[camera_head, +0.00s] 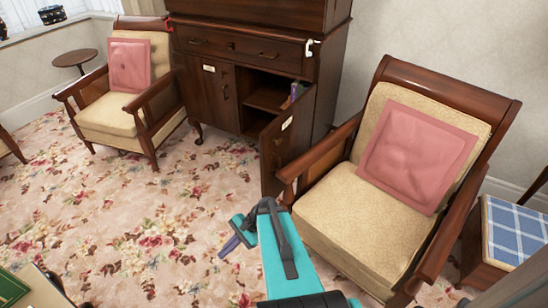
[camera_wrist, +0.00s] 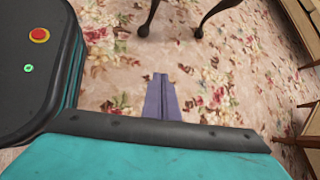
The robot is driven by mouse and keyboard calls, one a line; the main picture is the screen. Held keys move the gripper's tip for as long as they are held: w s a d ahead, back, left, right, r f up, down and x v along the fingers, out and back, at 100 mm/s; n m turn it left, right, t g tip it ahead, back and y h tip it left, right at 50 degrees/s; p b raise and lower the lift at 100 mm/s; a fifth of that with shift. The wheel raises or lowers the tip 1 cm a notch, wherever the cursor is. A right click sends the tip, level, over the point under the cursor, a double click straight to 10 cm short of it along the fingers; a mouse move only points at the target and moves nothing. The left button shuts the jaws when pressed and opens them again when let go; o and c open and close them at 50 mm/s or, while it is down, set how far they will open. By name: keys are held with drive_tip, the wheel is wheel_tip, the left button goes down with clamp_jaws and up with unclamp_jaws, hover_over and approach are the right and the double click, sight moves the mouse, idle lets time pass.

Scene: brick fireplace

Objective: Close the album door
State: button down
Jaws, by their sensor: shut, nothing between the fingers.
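A dark wooden cabinet (camera_head: 225,85) stands against the back wall. Its right-hand door (camera_head: 290,140) is swung open toward me, carries a small white label, and bares a dark compartment (camera_head: 268,95). The left-hand door (camera_head: 207,90), also labelled, is closed. I cannot read either label, so I cannot tell which is the album door. My gripper (camera_head: 230,246) is over the carpet, in front and to the left of the open door and apart from it. In the wrist view my gripper's purple fingers (camera_wrist: 160,97) are together and empty, pointing over bare carpet.
An armchair (camera_head: 380,195) with a pink cushion stands close to the open door on the right. Another armchair (camera_head: 120,95) is left of the cabinet. A blue checked seat (camera_head: 515,230) is at far right. The flowered carpet (camera_head: 130,220) is clear between.

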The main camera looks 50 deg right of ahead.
sight(267, 150)
drive_tip(key=w+d+r+m+t+b, duration=0.1)
drive_tip(key=d+r+m+t, duration=0.25)
drive_tip(key=d, duration=0.35)
drive_tip(key=d+r+m+t+h+b, duration=0.1)
drive_tip(key=d+r+m+t, duration=0.2)
drive_tip(key=d, duration=0.4)
drive_tip(key=w+d+r+m+t+b, duration=0.1)
drive_tip(key=d+r+m+t, duration=0.2)
drive_tip(key=d, duration=0.4)
drive_tip(key=s+d+r+m+t+h, duration=0.2)
drive_tip(key=s+d+r+m, duration=0.1)
drive_tip(key=d+r, duration=0.3)
drive_tip(key=s+d+r+m+t+h+b, duration=0.1)
drive_tip(key=s+d+r+m+t+h, duration=0.1)
drive_tip(key=s+d+r, duration=0.4)
drive_tip(key=d+m+t, duration=0.1)
drive_tip(key=d, duration=0.3)
drive_tip(key=shift+d+r, duration=0.3)
drive_tip(key=shift+w, duration=0.1)
drive_tip(key=shift+b+x, duration=0.45)
drive_tip(key=shift+x, duration=6.5)
drive_tip(key=shift+f, duration=0.1)
